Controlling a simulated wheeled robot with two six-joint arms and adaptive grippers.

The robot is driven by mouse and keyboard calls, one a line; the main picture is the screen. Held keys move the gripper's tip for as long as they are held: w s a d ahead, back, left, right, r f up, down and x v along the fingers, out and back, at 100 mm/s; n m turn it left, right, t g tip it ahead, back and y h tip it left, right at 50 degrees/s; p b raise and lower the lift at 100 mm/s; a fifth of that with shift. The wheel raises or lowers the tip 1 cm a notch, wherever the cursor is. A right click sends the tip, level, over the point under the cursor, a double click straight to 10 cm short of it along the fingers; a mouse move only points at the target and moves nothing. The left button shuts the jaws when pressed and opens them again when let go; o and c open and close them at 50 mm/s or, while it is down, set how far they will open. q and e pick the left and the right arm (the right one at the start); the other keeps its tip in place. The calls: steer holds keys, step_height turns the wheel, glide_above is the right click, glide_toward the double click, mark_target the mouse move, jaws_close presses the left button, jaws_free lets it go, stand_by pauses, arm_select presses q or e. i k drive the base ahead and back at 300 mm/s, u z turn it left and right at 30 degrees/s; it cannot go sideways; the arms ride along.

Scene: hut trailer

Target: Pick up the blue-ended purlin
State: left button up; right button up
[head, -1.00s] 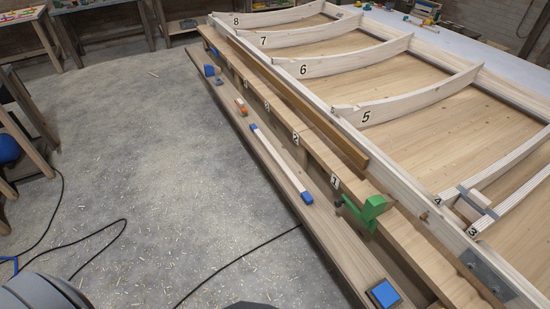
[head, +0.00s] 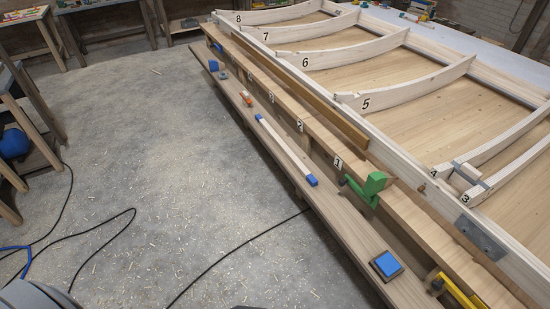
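The blue-ended purlin (head: 287,150) is a slim pale wooden bar with a blue patch at each end. It lies along the low plank shelf (head: 345,218) on the near side of the long bench. Its near end is below the label 1 and its far end is farther back along the shelf. Nothing holds it. Neither of my grippers shows in the head view.
A green clamp-like piece (head: 371,186) and a yellow tool (head: 457,292) sit at the bench edge. A blue-topped block (head: 386,264) and an orange item (head: 246,97) share the shelf. A brown strip (head: 305,92) lies above. Cables (head: 105,231) cross the open floor.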

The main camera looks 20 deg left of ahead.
mark_target(308, 176)
steer(key=u, duration=1.3)
steer(key=i, duration=2.25)
steer(key=z, duration=1.25)
steer(key=i, duration=0.6)
steer(key=z, duration=0.7)
